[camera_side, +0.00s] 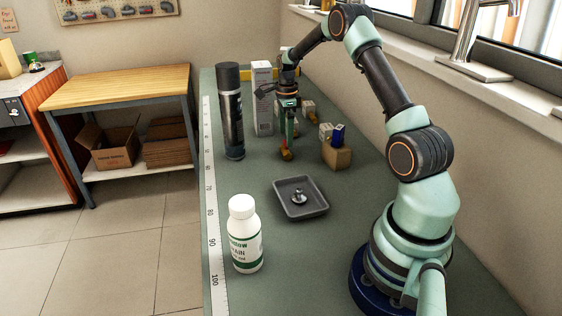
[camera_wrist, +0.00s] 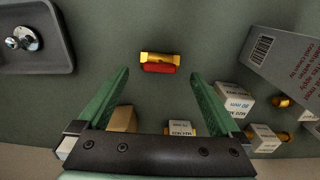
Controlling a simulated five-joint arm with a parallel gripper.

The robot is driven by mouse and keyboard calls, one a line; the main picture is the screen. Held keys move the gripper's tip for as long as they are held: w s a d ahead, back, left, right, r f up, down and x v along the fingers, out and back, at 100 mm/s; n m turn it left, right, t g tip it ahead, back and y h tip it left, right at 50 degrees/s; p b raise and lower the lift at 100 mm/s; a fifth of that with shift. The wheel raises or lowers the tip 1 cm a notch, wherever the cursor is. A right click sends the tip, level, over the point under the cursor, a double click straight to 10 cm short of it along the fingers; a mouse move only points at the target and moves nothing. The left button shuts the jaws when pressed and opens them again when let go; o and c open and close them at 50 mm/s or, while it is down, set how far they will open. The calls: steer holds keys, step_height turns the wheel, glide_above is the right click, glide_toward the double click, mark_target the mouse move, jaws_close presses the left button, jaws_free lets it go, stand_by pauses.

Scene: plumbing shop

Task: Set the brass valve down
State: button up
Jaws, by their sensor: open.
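The brass valve (camera_wrist: 160,57) with a red handle (camera_wrist: 159,68) lies on the green bench top. In the side view the valve (camera_side: 287,155) is low at the tips of my gripper (camera_side: 288,138). In the wrist view my gripper (camera_wrist: 160,76) is open, with one green finger on each side and nothing between them. There the valve shows just ahead of the fingertips, apart from both. In the side view the fingers partly hide it.
A grey tray (camera_side: 284,209) holding a metal part stands nearer the camera. A black spray can (camera_side: 230,110) and tall white box (camera_side: 262,98) stand left of my gripper. A cardboard-coloured block (camera_side: 337,155) bearing small boxes is at right. A white bottle (camera_side: 244,240) stands in front.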

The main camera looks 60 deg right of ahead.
mark_target(285, 143)
steer(key=a+r+n+t, duration=0.1)
steer(key=a+r+n, duration=0.6)
steer(key=r, duration=0.8)
steer(key=s+a+r+n+t, duration=0.2)
steer(key=s+a+n, duration=0.5)
steer(key=a+n, duration=0.3)
steer(key=s+a+r+n+t, duration=0.1)
steer(key=s+a+n+t, duration=0.1)
steer(key=s+a+n, duration=0.5)
steer(key=shift+a+r+n+t, duration=0.35)
steer(key=shift+a+n, duration=1.15)
steer(key=shift+a, duration=1.35)
steer(key=shift+r, duration=0.1)
